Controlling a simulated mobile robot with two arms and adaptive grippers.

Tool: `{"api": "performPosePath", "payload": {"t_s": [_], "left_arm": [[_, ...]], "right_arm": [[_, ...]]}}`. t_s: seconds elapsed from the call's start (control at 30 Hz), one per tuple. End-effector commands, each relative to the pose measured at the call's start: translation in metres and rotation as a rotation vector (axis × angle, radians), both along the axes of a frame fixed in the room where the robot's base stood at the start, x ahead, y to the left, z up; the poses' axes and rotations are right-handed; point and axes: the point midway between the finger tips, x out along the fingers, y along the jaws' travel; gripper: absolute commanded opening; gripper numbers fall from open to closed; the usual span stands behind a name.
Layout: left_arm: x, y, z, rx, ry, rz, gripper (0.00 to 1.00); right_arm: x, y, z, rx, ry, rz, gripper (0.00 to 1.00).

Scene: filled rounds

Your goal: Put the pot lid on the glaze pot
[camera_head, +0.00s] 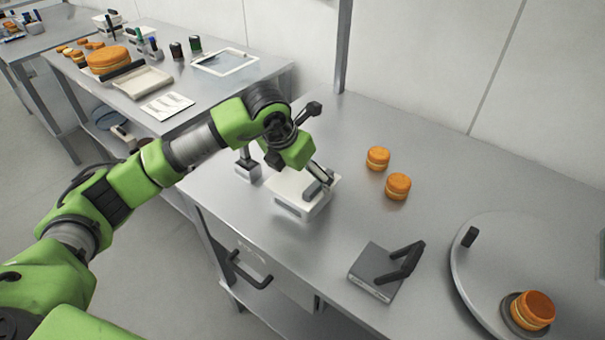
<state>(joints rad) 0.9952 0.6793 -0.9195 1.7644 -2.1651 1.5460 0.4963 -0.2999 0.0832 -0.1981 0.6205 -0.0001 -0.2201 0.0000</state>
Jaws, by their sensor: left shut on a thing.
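The white box-like glaze pot (292,207) stands on the near steel table, close to its left edge. A flat white piece that looks like the pot lid (284,187) is at the top of the pot. My left gripper (319,184) reaches down from the upper left and is shut at this lid, over the right part of the pot. The fingers hide the gripped part. I cannot tell whether the lid rests fully on the pot or is slightly above it. My right gripper is out of view.
Two orange filled rounds (378,159) lie right of the pot. A dark block with a black handle (374,273) stands in front. A round plate (480,240) at right bears another filled round (533,310). A small grey holder (248,167) stands just left of the pot.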

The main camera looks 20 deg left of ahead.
Motion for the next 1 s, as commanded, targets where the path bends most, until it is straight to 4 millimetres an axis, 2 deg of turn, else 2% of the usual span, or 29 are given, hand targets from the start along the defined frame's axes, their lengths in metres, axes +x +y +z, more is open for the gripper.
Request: {"api": "performPosePath", "payload": {"t_s": [1.0], "left_arm": [[-0.0003, 0.0001, 0.0007, 0.000, 0.000, 0.000, 0.71]], "right_arm": [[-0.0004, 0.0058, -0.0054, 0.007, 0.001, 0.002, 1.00]]}}
